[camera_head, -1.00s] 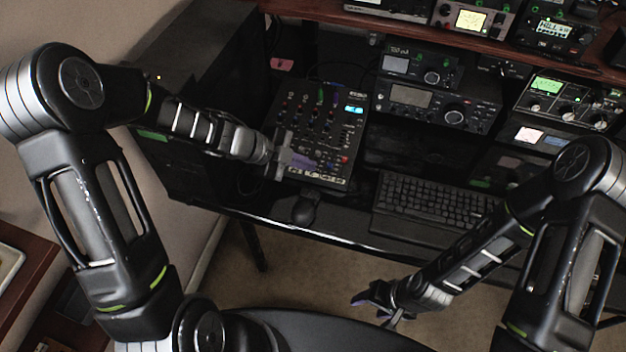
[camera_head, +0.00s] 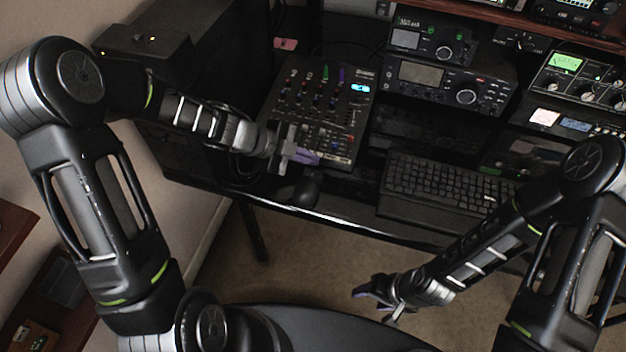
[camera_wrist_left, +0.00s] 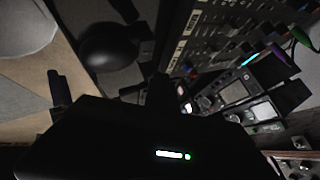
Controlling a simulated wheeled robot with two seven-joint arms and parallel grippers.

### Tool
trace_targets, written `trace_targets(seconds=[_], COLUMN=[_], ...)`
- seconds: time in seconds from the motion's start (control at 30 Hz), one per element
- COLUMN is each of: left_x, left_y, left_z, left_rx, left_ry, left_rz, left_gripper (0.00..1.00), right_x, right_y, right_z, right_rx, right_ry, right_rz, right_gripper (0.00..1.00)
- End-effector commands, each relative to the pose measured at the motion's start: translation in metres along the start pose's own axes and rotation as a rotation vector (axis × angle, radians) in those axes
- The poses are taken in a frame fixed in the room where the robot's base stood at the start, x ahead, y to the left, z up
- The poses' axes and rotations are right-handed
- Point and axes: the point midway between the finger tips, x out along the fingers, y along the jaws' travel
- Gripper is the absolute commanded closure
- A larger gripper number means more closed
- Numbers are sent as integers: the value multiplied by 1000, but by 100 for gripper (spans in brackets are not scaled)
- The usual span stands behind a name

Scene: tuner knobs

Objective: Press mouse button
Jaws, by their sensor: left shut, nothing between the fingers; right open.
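The black mouse (camera_head: 305,190) lies near the front edge of the dark desk, just in front of the mixer. In the left wrist view it shows as a dark rounded shape (camera_wrist_left: 108,47). My left gripper (camera_head: 288,152) is shut and empty, over the front left corner of the mixer, just behind and left of the mouse. It looks apart from the mouse, though its exact height is unclear. My right gripper (camera_head: 376,296) is open and empty, low in front of the desk, over the carpet.
The mixer (camera_head: 318,108) with knobs and sliders stands behind the mouse. A black keyboard (camera_head: 450,183) lies to the right. Radio units (camera_head: 440,88) fill the back of the desk. The carpet (camera_head: 310,255) in front is open.

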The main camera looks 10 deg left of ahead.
Motion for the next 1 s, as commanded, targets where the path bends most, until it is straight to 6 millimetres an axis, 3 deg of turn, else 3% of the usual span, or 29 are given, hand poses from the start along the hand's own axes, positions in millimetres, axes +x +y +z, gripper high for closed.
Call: trace_targets(seconds=[0.23, 1.0], left_x=[14, 15], left_y=[11, 11], left_z=[10, 11], left_rx=[-1, 0], left_ry=[0, 0], left_rz=[1, 1], left_gripper=[100, 100], right_x=[13, 13], right_y=[4, 4], right_z=[-1, -1], right_rx=[-2, -2], right_ry=[2, 3], right_rz=[-2, -2], right_gripper=[42, 42])
